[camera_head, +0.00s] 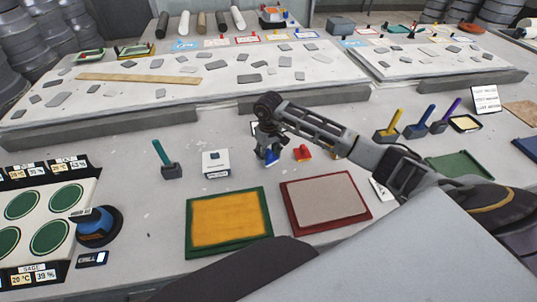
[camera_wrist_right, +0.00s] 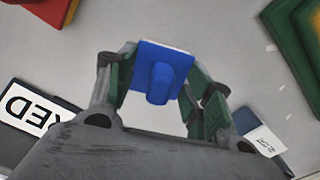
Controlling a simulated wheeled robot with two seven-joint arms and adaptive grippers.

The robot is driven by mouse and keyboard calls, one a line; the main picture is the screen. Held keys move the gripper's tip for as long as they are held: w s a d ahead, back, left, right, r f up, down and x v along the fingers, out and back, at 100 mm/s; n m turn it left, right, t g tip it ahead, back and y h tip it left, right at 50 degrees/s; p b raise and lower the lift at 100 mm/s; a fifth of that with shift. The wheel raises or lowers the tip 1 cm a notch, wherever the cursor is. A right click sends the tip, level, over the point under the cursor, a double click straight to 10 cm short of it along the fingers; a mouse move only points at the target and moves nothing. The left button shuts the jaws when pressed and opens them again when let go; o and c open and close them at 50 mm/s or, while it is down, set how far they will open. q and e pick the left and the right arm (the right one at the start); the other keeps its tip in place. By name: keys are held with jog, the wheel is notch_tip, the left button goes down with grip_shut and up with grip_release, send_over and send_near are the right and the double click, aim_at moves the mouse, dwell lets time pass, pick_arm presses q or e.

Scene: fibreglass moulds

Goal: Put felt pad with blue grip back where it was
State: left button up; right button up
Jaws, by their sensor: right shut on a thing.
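The felt pad with blue grip (camera_wrist_right: 162,70) is between the fingers of my right gripper (camera_wrist_right: 160,85) in the right wrist view. Its blue top and raised blue knob face the camera, and a thin pale edge shows along its far side. In the head view the right gripper (camera_head: 266,147) points down over the table, with the blue pad (camera_head: 271,157) at its tips. Whether the pad touches the table or hangs just above it, I cannot tell. My left gripper is not in view.
A red pad (camera_head: 303,153) stands just right of the gripper; a white block (camera_head: 215,161) is to its left. In front lie a green-framed yellow tray (camera_head: 190,229) and a red-framed grey tray (camera_head: 290,216). A "RED" card (camera_wrist_right: 28,108) shows in the wrist view.

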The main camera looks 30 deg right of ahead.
jog(key=shift+f, duration=0.35)
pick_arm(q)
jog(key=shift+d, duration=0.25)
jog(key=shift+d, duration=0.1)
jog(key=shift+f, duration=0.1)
pick_arm(e)
jog(key=shift+f, duration=0.1)
jog(key=o, duration=0.8)
jog(key=shift+o, duration=1)
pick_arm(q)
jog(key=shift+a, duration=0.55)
